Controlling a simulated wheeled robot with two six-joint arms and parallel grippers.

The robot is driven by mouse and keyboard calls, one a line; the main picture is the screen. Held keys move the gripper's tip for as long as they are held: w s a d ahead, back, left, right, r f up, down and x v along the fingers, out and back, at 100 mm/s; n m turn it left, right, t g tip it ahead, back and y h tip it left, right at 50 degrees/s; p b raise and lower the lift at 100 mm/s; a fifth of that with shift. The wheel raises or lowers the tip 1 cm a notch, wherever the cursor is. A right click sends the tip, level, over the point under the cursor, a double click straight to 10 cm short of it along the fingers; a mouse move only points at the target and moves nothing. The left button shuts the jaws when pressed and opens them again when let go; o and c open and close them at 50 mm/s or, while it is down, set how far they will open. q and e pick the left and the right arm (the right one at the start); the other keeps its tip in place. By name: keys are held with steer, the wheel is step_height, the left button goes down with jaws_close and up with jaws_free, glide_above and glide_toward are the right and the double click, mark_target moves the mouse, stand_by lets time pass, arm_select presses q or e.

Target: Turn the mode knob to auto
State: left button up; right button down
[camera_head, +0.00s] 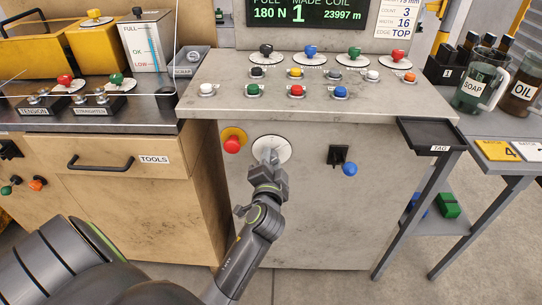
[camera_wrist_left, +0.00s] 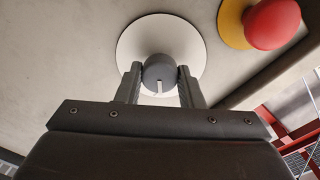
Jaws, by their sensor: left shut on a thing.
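The mode knob (camera_wrist_left: 159,70) is a dark grey round knob with a white pointer line, on a white round dial plate (camera_wrist_left: 192,36). In the left wrist view the pointer line is toward the bottom of the picture. In the head view the dial plate (camera_head: 284,146) is on the front face of the grey cabinet. My left gripper (camera_wrist_left: 160,80) has one finger on each side of the knob and is shut on it. In the head view my left gripper (camera_head: 268,168) covers most of the knob. Any lettering on the dial is unreadable. My right gripper is not in view.
A red mushroom button (camera_head: 232,145) on a yellow base is close on the left of the dial. A black switch with a blue ball (camera_head: 349,169) is on the right. The black tag tray (camera_head: 432,133) sticks out further right.

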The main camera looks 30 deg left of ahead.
arm_select(q)
steer(key=shift+r+m+p, duration=0.1)
steer(key=shift+m+p, duration=0.65)
steer(key=shift+m, duration=0.35)
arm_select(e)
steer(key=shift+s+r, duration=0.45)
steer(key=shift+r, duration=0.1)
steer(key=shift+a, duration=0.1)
arm_select(q)
steer(key=o, duration=1)
steer(key=shift+w, duration=0.1)
steer(key=shift+c, duration=0.2)
steer(key=shift+f, duration=0.2)
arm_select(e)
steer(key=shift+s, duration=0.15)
